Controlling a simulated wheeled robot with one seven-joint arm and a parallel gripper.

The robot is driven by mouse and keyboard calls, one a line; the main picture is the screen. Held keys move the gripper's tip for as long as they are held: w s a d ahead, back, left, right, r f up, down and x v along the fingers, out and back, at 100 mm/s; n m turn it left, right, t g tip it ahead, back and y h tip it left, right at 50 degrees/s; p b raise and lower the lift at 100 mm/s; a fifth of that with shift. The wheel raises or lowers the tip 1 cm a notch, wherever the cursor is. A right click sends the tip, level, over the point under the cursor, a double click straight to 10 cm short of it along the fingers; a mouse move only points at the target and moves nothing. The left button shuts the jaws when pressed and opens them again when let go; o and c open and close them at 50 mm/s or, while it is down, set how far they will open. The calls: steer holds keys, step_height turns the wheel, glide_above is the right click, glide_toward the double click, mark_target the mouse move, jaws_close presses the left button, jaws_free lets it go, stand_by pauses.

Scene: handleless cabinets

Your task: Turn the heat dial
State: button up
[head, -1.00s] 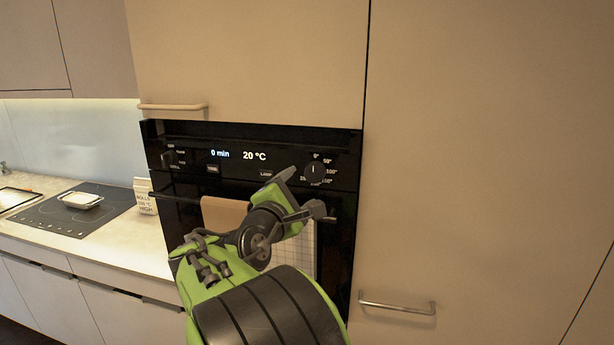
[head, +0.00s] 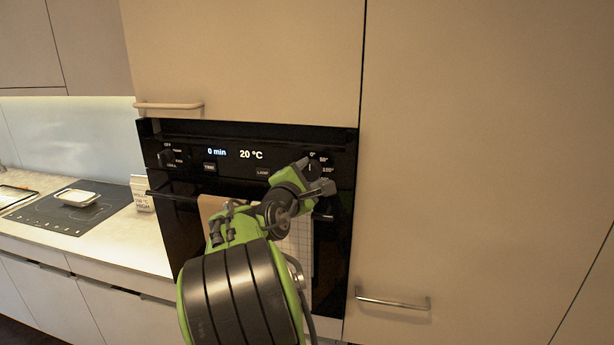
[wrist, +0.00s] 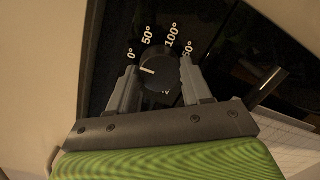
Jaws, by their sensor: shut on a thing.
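The heat dial (wrist: 157,72) is a round black knob with a white pointer line, on the black oven panel. In the wrist view it sits between my gripper's two grey fingers (wrist: 158,88), one on each side. The pointer is near the 0° mark, with 50° and 100° further around. In the head view my gripper (head: 311,176) covers most of the dial (head: 312,165) at the panel's right. The gripper is shut on the dial. The panel display (head: 234,154) reads 0 min and 20 °C.
A second dial (head: 166,158) is at the panel's left. The oven handle (head: 172,195) runs below the panel with towels (head: 297,240) hanging from it. A cabinet handle (head: 393,303) is at lower right. A counter with a cooktop (head: 60,218) lies left.

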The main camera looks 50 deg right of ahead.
steer(key=shift+c, duration=0.6)
steer(key=shift+m, duration=0.4)
steer(key=m+b, duration=0.2)
steer(key=m, duration=0.3)
steer(key=shift+y+b, duration=0.3)
steer(key=m+b, duration=0.2)
steer(key=m, duration=0.1)
steer(key=m+y+b, duration=0.1)
steer(key=m, duration=0.3)
steer(key=shift+s+t+b, duration=0.1)
steer(key=shift+t+b, duration=0.3)
steer(key=m+b, duration=0.3)
steer(key=m, duration=0.2)
steer(key=shift+s+d+m+t+b, duration=0.1)
steer(key=shift+m+t+b, duration=0.3)
steer(key=m+t+b, duration=0.1)
steer(key=m+b, duration=0.2)
steer(key=m, duration=0.3)
steer(key=shift+y, duration=0.3)
